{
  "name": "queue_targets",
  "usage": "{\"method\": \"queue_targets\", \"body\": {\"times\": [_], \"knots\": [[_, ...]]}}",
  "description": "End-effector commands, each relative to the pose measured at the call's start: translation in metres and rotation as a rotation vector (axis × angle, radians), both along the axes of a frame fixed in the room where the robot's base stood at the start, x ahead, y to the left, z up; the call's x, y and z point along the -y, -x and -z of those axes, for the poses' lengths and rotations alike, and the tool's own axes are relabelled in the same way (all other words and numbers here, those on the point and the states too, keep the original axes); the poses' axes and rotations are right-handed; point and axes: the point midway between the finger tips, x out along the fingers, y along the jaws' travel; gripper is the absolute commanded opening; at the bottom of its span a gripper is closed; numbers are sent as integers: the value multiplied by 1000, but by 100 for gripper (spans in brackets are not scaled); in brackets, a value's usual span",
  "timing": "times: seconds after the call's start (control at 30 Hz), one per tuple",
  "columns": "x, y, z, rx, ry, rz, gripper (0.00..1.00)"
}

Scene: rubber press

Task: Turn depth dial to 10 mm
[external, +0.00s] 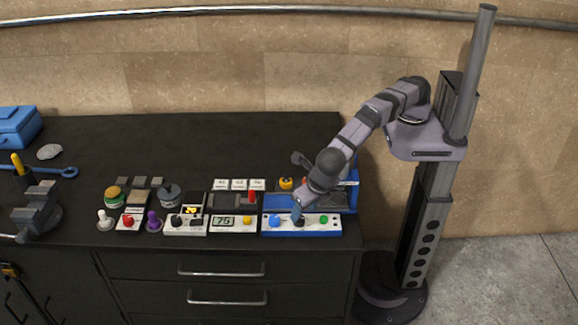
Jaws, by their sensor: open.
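A blue machine (350,200) stands at the right end of the bench. Its white front panel (334,226) carries a blue knob (274,221), a dark dial (299,222) and a green button (323,219). The dial's markings are too small to read, so I cannot tell which control is the depth dial or its setting. My gripper (299,214) points down at the dark dial and partly hides it. It is open; I cannot tell whether the fingers touch the dial or are around it.
Further left are a unit with knobs (186,229), a red button box (129,222), and a vise (38,208). The back of the bench (200,140) is mostly clear.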

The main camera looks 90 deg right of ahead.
Motion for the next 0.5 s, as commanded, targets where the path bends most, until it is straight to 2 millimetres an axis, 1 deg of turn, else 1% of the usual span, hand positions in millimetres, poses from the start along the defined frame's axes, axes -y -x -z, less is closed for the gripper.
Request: {"method": "queue_targets", "body": {"times": [0.07, 0.2, 0.5], "knots": [[-3, 2, -9, 1, -1, 0, 45], [-6, 3, -17, 1, -1, 0, 45], [-8, 6, -24, 0, 1, 0, 45]]}}
